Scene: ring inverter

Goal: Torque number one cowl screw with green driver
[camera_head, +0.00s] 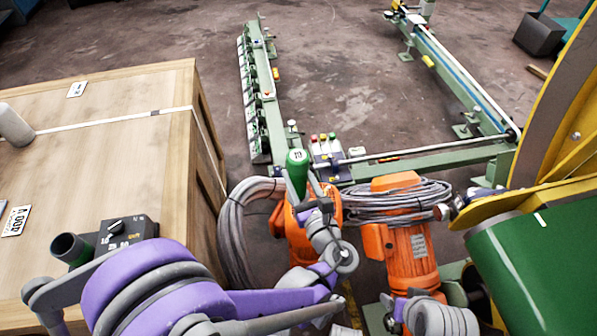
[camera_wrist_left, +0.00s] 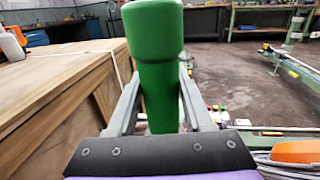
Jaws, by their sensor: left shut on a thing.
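My left gripper (camera_head: 309,190) is shut on the green driver (camera_head: 297,172), which stands roughly upright with its thick handle top up. In the left wrist view, the driver (camera_wrist_left: 154,60) sits between the two grey fingers; its lower end is hidden behind the gripper's dark body. In the head view the driver is in front of an orange motor (camera_head: 300,245), partly covered by my left arm. A second orange motor (camera_head: 411,254) stands to its right. My right gripper is not recognisable in these frames.
A wooden crate (camera_head: 110,95) fills the left side, with a dial box (camera_head: 126,230) and a dark tube holder (camera_head: 72,248) on it. Grey cable coils (camera_head: 235,225) hang beside the motors. A green frame (camera_head: 430,163) crosses behind. A green-and-yellow drum (camera_head: 540,260) stands right.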

